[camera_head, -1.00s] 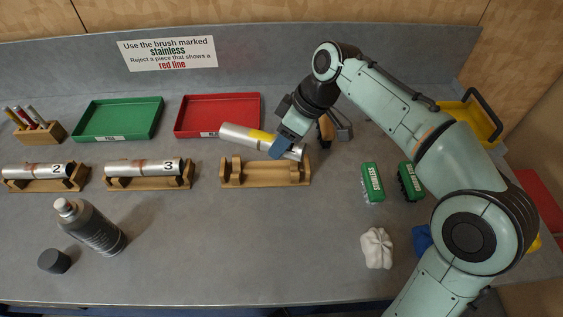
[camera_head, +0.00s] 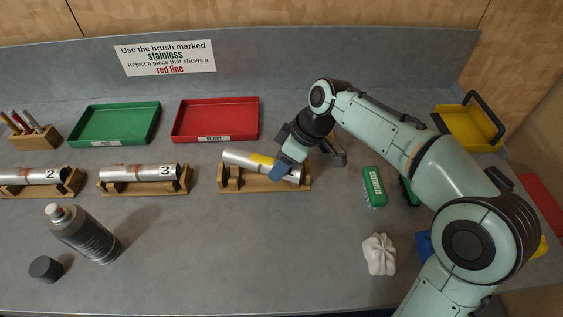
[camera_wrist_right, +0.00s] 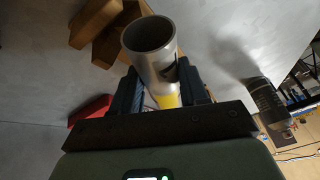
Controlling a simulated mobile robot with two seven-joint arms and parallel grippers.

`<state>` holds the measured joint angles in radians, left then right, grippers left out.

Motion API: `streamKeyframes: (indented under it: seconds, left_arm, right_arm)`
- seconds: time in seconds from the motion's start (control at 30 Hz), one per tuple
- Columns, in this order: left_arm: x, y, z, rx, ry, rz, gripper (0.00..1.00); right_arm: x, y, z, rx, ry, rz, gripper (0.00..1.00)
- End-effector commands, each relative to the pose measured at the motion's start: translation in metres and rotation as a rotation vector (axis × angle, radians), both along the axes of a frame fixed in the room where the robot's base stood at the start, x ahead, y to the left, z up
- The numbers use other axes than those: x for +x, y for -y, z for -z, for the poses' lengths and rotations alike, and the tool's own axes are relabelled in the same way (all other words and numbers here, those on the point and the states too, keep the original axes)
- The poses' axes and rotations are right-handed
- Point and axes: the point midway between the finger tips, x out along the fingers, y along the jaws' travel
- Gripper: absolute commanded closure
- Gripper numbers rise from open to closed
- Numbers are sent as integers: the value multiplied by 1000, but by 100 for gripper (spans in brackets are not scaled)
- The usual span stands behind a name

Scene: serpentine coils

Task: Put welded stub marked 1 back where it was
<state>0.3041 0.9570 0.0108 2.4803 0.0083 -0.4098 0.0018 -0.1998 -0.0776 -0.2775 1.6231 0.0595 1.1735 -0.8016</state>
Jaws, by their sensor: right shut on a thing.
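A silver welded stub (camera_head: 239,158) with a yellow band lies over the rightmost wooden cradle (camera_head: 234,185) in the head view. Its left end is higher than its right end. My right gripper (camera_head: 281,170) is shut on the stub right of the yellow band. I cannot tell whether the stub touches the cradle. In the right wrist view the stub's open end (camera_wrist_right: 150,40) stands up between the fingers, with the cradle (camera_wrist_right: 97,22) behind it. My left gripper is not in view.
Stubs marked 2 (camera_head: 32,176) and 3 (camera_head: 138,173) lie in cradles to the left. A green tray (camera_head: 115,124) and red tray (camera_head: 215,120) stand behind. A spray bottle (camera_head: 85,235), green brush (camera_head: 374,187) and white cloth (camera_head: 379,255) are in front. The front middle is clear.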

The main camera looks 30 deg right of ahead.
Motion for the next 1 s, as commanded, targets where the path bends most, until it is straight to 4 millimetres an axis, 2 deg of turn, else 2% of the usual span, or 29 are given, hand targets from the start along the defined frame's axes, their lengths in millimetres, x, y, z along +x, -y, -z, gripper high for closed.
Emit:
streamKeyframes:
  seconds: [0.03,0.1,0.47,0.57,1.0]
  left_arm:
    - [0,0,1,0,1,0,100]
    - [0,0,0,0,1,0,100]
    - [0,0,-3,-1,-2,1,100]
    - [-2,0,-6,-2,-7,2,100]
    - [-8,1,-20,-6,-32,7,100]
  right_arm:
    - [0,0,1,0,0,0,50]
    - [0,0,1,0,0,0,31]
    - [0,0,-4,0,1,-1,31]
    - [-1,4,-15,0,5,2,31]
    - [-24,35,-96,0,3,1,31]
